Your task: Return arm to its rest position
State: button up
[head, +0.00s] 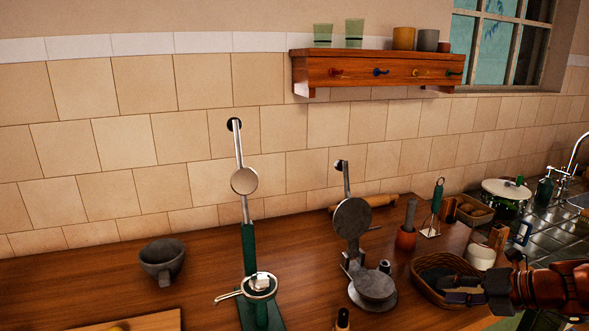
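My arm (550,287), orange-brown and black, reaches in from the right edge of the head view. My gripper (450,288) is dark and points left, in front of the wicker basket (420,263) on the wooden counter. The gripper hides part of the basket and whatever may be inside it. The fingers blend into the dark behind them, so their opening is unclear. I see no object clearly held.
A green-based lever press (249,240) and a grey metal press (352,218) stand on the counter (205,257). A grey mug (162,260) stands left, above a cutting board (150,322). A white cup (481,256), pot (505,197) and sink tap (577,150) are right.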

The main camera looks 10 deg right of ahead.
jog(key=s+a+n+g+p, duration=0.1)
jog(key=s+a+n+g, duration=0.35)
jog(key=a+n, duration=0.55)
jog(key=s+a+n+g+p, duration=0.2)
jog(key=s+a+n+g, duration=0.3)
jog(key=a+n, duration=0.5)
jog(key=s+n+g+h+p, duration=0.1)
jog(key=s+n+h+p, duration=0.2)
jog(key=s+n+h, duration=0.4)
jog(key=shift+s+r+n, duration=0.35)
jog(key=shift+s+n, duration=3.95)
jog(key=shift+n, duration=3.5)
